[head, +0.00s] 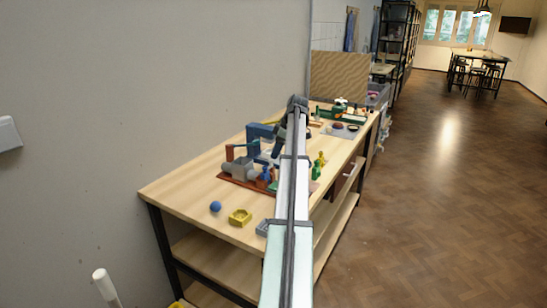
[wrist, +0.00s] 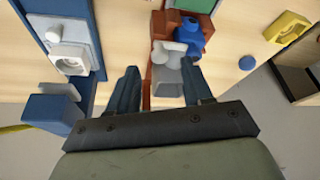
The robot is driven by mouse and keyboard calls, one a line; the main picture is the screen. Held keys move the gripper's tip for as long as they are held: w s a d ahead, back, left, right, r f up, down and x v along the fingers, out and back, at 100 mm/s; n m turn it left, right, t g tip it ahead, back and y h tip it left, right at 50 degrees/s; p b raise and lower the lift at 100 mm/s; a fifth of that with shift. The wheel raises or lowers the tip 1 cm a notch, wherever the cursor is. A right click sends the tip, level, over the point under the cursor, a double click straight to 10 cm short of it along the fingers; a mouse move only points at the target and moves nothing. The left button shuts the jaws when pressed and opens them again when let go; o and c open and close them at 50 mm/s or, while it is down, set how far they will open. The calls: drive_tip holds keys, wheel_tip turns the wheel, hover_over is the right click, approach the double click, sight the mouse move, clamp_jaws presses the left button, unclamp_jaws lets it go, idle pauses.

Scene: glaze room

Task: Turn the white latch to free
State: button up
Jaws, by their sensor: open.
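On the left of the wrist view stands a blue fixture (wrist: 96,45) with a white plate (wrist: 66,50) on it. A short white bar (wrist: 60,91) juts out below the plate, beside a blue block (wrist: 50,112); it looks like the white latch, but I cannot tell how it is turned. My gripper (wrist: 158,82) is open, to the right of the blue fixture and apart from it. A grey and white piece (wrist: 167,76) shows between its fingers; I see no grip on it.
A blue bottle-like piece (wrist: 190,42) stands by a red-brown base (wrist: 208,24), close to the right finger. Green items (head: 316,170) stand right of my arm.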

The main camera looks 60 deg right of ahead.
sight(272, 160)
drive_tip(key=shift+x, duration=1.75)
clamp_jaws()
